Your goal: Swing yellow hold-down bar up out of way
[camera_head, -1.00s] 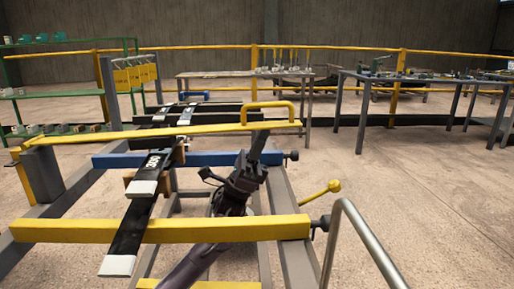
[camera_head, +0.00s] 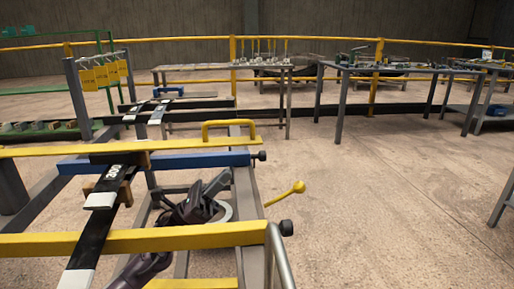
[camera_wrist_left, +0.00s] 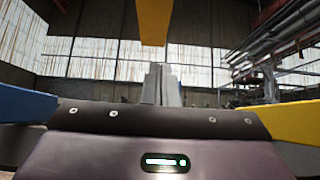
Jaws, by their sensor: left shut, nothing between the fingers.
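The yellow hold-down bar (camera_head: 130,146) lies level across the rack, over the black leaf spring (camera_head: 112,185). Its raised loop handle (camera_head: 228,125) is at the right end. My left gripper (camera_head: 220,182) is shut and empty, below and in front of the handle end, apart from the bar. In the left wrist view, its closed fingers (camera_wrist_left: 161,85) point away, and a yellow bar (camera_wrist_left: 153,20) shows overhead beyond them. My right gripper is not in view.
The rack has a blue crossbeam (camera_head: 200,160) and a yellow front crossbeam (camera_head: 150,240). Yellow tags (camera_head: 104,75) hang at back left. Tables (camera_head: 400,70) stand behind. The floor at right is clear.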

